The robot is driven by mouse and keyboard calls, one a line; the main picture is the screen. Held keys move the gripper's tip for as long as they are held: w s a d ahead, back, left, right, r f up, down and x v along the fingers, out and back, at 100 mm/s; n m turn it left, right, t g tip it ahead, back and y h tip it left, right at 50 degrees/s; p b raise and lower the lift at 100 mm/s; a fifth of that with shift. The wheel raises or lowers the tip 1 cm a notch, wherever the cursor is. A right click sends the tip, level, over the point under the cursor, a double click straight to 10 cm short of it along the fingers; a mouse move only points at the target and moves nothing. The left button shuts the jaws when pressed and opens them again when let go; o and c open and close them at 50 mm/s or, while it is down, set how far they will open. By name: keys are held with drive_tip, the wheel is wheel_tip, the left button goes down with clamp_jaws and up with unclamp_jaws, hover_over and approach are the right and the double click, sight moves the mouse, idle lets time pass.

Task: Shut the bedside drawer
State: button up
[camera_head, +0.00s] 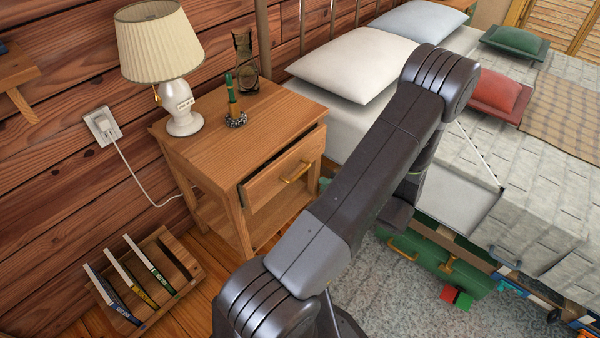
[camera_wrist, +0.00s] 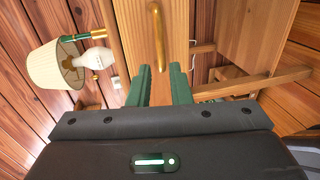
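The wooden bedside table (camera_head: 215,135) stands against the log wall. Its drawer (camera_head: 268,190) is partly pulled out, with a dark opening showing behind the top of its front. A brass handle (camera_head: 296,172) is on the drawer front. In the wrist view the drawer front (camera_wrist: 178,30) and its handle (camera_wrist: 155,38) are ahead of my gripper (camera_wrist: 161,72). The gripper's two green fingers are apart with nothing between them, pointing toward the drawer front below the handle in the picture. Whether they touch it I cannot tell. In the head view my arm hides the gripper.
A lamp (camera_head: 182,95), a green-handled object (camera_head: 235,105) and a glass bottle (camera_head: 243,62) stand on the table top. A book rack (camera_head: 165,270) is on the floor at left. The bed (camera_head: 500,190) is at right, with a green case (camera_head: 440,262) beneath its edge.

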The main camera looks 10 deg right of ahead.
sight(302, 174)
drive_tip(key=b+x, duration=0.1)
drive_tip(key=x, duration=1)
drive_tip(key=shift+b, duration=0.3)
drive_tip(key=shift+c, duration=0.5)
clamp_jaws()
